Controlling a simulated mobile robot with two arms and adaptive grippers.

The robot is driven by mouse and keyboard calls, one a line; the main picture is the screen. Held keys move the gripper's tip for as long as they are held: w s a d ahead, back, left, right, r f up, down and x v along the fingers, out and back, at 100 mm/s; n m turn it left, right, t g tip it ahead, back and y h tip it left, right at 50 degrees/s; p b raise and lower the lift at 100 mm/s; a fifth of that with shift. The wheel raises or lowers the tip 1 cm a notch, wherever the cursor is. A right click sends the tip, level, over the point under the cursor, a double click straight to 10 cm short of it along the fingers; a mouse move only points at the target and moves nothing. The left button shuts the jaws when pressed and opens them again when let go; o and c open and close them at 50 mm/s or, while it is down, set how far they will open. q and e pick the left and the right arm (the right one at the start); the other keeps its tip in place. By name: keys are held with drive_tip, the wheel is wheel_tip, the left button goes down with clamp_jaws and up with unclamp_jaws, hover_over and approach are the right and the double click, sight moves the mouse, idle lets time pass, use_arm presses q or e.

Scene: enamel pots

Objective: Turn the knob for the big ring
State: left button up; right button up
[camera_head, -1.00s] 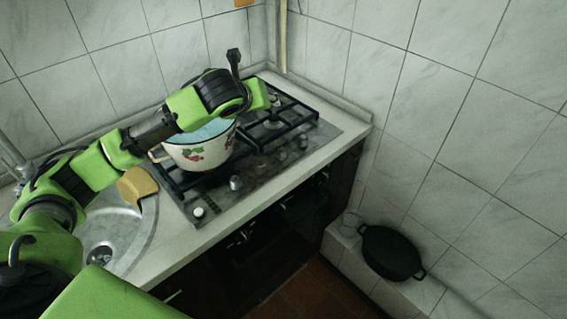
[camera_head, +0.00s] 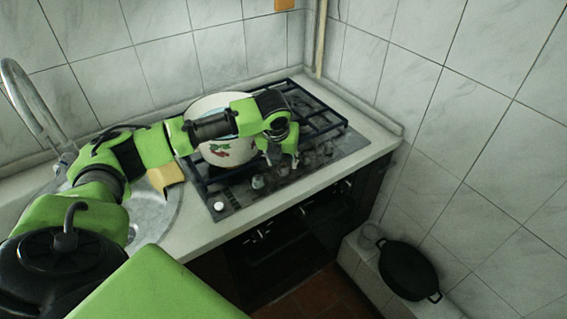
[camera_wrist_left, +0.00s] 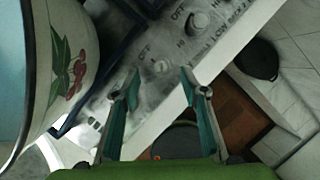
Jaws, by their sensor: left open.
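The gas stove (camera_head: 320,165) has a row of knobs along its front edge. One knob (camera_head: 258,182) shows to the left of my left gripper in the head view. In the left wrist view, a knob (camera_wrist_left: 160,66) lies just beyond the fingertips, and another knob (camera_wrist_left: 200,22) is farther up and right. My left gripper (camera_head: 282,155) is over the front strip, pointing down and open; its two fingers (camera_wrist_left: 163,88) are apart and empty. It hides part of the knob row. Which knob serves the big ring cannot be read.
A yellow sponge (camera_head: 166,178) is by the sink (camera_head: 150,215). A black pan (camera_head: 408,270) is low at right.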

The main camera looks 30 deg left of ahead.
sight(283, 166)
use_arm(q)
drive_tip(key=x, duration=0.2)
drive_tip(key=shift+w+f, duration=0.1)
drive_tip(key=shift+f, duration=0.2)
drive_tip(key=shift+w+a+f, duration=0.1)
drive_tip(key=shift+w+f, duration=0.15)
drive_tip(key=shift+f, duration=0.3)
use_arm(e)
drive_tip(key=shift+d+r, duration=0.2)
drive_tip(key=shift+d, duration=0.3)
use_arm(q)
drive_tip(key=c, duration=1.1)
